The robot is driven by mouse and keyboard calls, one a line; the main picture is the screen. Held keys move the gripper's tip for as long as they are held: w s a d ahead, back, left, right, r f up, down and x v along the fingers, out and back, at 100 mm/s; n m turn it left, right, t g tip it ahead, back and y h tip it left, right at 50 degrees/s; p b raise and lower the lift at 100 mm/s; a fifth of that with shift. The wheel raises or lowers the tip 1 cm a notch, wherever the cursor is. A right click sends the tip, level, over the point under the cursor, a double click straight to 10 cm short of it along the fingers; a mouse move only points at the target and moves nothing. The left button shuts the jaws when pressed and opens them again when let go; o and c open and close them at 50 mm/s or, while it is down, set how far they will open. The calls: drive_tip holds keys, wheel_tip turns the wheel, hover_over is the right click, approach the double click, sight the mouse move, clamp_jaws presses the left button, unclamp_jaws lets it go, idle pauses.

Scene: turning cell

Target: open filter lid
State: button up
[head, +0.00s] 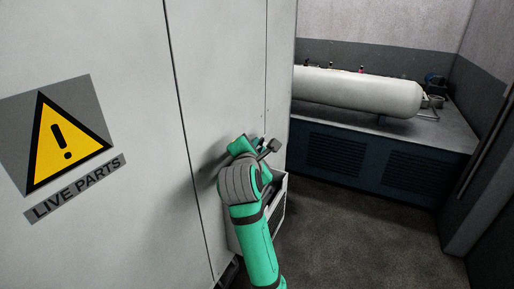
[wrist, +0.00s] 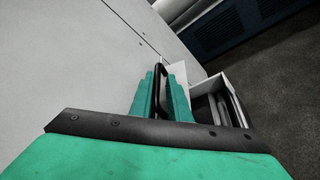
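A white filter box (head: 284,186) with a grilled side is fixed low on the pale cabinet's right part. In the wrist view the box (wrist: 238,76) is open at the top, with grey and dark parts inside. My gripper (wrist: 160,88) has its green fingers on both sides of a black handle (wrist: 159,70) and looks shut on it. A white panel (wrist: 177,72) beside the fingers looks like the lid, partly hidden by them. In the head view my gripper (head: 247,145) is at the cabinet face above the box; its fingertips are mostly hidden.
The pale cabinet (head: 100,225) with a yellow live-parts warning sign (head: 60,140) fills the left. A white tank (head: 360,92) lies on a dark blue base (head: 375,160) behind. The floor (head: 365,235) at right is clear.

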drive_tip(key=d+v, duration=0.1)
drive_tip(key=v, duration=0.9)
drive_tip(key=shift+s+a, duration=0.35)
drive_tip(key=shift+a, duration=0.15)
drive_tip(key=shift+r, duration=0.15)
